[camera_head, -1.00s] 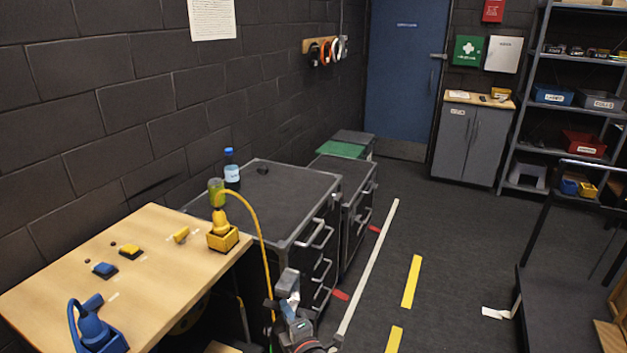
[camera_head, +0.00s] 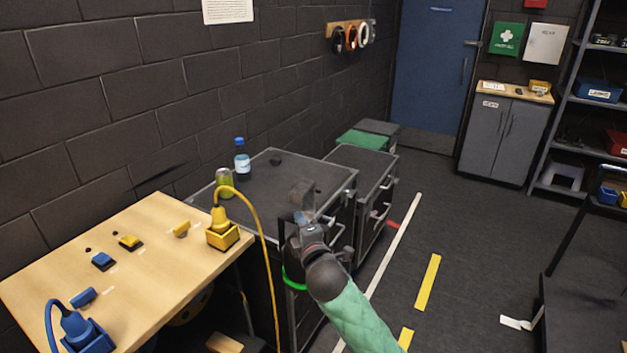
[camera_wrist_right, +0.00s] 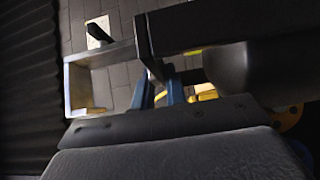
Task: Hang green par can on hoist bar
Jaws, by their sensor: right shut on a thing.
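My right gripper (camera_head: 303,216) is in front of the dark cases in the head view, its arm coming up from the bottom in a green sleeve. It is shut on a dark fixture with a bright green ring (camera_head: 293,282) at its lower end, which looks like the green par can. The can hangs just below and left of the gripper, and the arm partly hides it. In the right wrist view a dark bar-like part (camera_wrist_right: 230,28) and a pale open bracket (camera_wrist_right: 75,90) fill the near space; I cannot tell what they belong to. No hoist bar is clearly visible. My left gripper is not in view.
A wooden bench (camera_head: 150,265) with a yellow plug (camera_head: 219,228) and a blue plug (camera_head: 76,325) stands at left. Behind it a dark case (camera_head: 310,170) carries a bottle (camera_head: 242,160) and a green drink can (camera_head: 224,184). Open floor (camera_head: 460,240) lies to the right.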

